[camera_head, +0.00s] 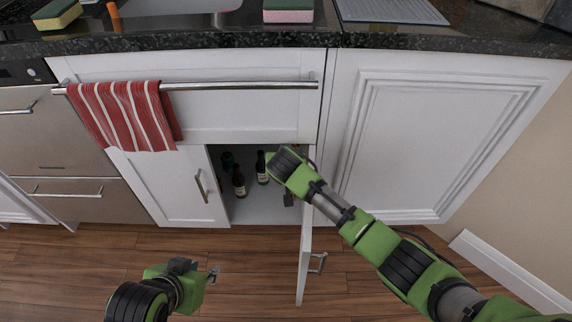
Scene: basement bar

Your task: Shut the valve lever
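No valve lever can be made out; the inside of the open sink cabinet (245,212) is dark and partly hidden by my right arm. My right arm reaches in from the right, its wrist at the cabinet's opening. A small dark part below that wrist may belong to my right gripper, but its fingers cannot be made out. My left gripper (213,275) is low in front of the cabinet, over the floor, apart from the doors. It looks empty, but its finger gap is too small to read.
Dark bottles (239,182) stand inside the cabinet. The right cabinet door (304,262) is swung open toward me, close to my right arm; the left door (165,190) looks shut. A red striped towel (125,115) hangs on the rail above. The wooden floor in front is clear.

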